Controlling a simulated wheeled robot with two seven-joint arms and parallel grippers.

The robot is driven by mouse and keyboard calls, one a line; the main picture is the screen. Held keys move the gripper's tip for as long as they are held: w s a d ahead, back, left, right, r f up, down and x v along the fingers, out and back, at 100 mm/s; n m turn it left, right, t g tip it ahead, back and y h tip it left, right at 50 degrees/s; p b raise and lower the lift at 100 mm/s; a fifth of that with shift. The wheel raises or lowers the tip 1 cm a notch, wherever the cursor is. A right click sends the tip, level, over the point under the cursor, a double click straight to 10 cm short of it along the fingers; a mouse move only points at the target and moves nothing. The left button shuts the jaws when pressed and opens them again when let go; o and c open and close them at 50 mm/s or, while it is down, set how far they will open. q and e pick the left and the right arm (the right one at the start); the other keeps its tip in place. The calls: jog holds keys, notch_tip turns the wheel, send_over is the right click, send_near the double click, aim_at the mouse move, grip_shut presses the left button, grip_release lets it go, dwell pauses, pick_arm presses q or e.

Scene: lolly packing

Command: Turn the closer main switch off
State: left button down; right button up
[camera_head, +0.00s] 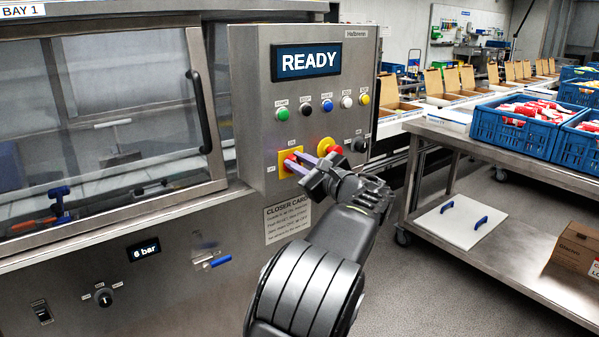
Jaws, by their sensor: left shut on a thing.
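The closer's main switch is a red rotary handle (290,164) on a yellow plate (284,184), low on the left of the steel control panel (250,95). Small labels sit around the plate; "OFF" or similar at its left is too small to read surely. The panel display (306,62) reads "READY". My right gripper is not in view.
A red mushroom button (326,147) sits just right of my fingers, with a black knob (359,145) beyond it. A row of coloured buttons (327,105) is above. A glazed guard door (110,130) is at left. A steel cart (500,157) with blue crates (515,129) stands right.

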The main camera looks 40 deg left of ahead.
pick_arm(q)
jog(key=shift+s+a+f+n+b, duration=0.1)
jog(key=shift+s+f+n+b, duration=0.2)
jog(key=shift+n+b, duration=1.95)
jog(key=shift+s+f+n+b, duration=0.1)
jog(key=shift+f+n+b, duration=0.3)
jog(key=shift+n+b, duration=1.9)
jog(key=shift+s+a+f+n+b, duration=0.15)
jog(key=shift+f+n+b, duration=0.2)
jog(key=shift+n+b, duration=1.9)
jog(key=shift+d+m+b, duration=0.1)
jog(key=shift+m+b, duration=0.35)
jog(key=shift+m, duration=0.05)
jog(key=c, duration=1.3)
grip_release()
jog(key=shift+d, duration=0.1)
jog(key=v, duration=0.7)
jog(key=shift+s+d, duration=0.15)
jog(key=shift+d, duration=0.15)
